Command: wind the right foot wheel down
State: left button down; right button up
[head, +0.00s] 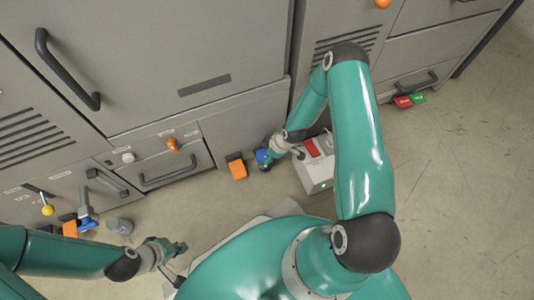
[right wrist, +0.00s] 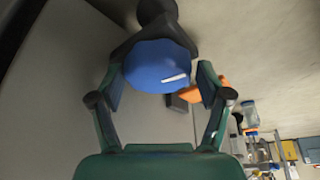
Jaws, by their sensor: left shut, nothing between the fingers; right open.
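The right foot wheel (head: 262,160) is a blue knob low at the front of the grey machine, partly hidden by my right gripper (head: 272,152). In the right wrist view the blue wheel (right wrist: 155,66) carries a white mark and sits on a black part. My right gripper (right wrist: 160,85) is open there, with one finger on each side of the wheel. I cannot tell whether the fingers touch it. My left gripper (head: 178,248) is shut and empty, above the floor at the lower left.
An orange block (head: 237,168) lies just left of the wheel. The floor at the right (head: 460,190) is clear.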

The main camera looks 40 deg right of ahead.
jog(key=shift+d+r, duration=0.1)
jog(key=v, duration=1.1)
jog(key=shift+r, duration=0.35)
